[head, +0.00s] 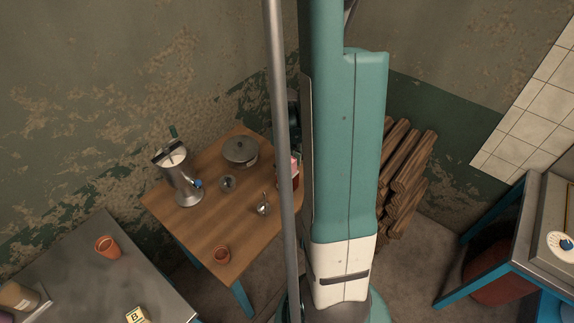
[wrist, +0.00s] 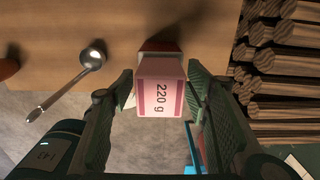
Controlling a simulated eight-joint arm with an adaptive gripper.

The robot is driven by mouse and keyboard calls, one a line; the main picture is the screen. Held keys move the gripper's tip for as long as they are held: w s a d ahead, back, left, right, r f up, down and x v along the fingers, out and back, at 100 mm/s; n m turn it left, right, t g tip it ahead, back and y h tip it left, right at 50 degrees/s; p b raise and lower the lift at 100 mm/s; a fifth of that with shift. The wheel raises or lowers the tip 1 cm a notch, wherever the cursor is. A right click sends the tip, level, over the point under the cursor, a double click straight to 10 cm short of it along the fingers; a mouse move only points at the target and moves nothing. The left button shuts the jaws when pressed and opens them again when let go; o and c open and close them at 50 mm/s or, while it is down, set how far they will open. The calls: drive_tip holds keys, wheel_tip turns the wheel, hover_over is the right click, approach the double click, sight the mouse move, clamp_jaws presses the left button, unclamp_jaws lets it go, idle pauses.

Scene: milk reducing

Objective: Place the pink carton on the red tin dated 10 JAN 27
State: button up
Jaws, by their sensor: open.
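The pink carton (wrist: 160,95), marked "220 g", sits between the two fingers of my gripper (wrist: 160,80) in the wrist view. The fingers are open, one on each side of it. A red surface (wrist: 159,46) shows just behind the carton, apparently the red tin under it. In the head view the pink carton (head: 294,165) shows in a narrow gap at the table's right edge, above a dark red part (head: 296,183). My column hides most of this spot. No date can be read, and full contact between carton and tin cannot be told.
Stacked logs (head: 405,180) stand right of the table. A grey table (head: 95,270) is at front left.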

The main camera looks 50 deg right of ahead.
sight(287, 160)
drive_tip(key=shift+r, duration=0.2)
drive_tip(key=shift+r, duration=5.9)
drive_tip(key=shift+a, duration=0.1)
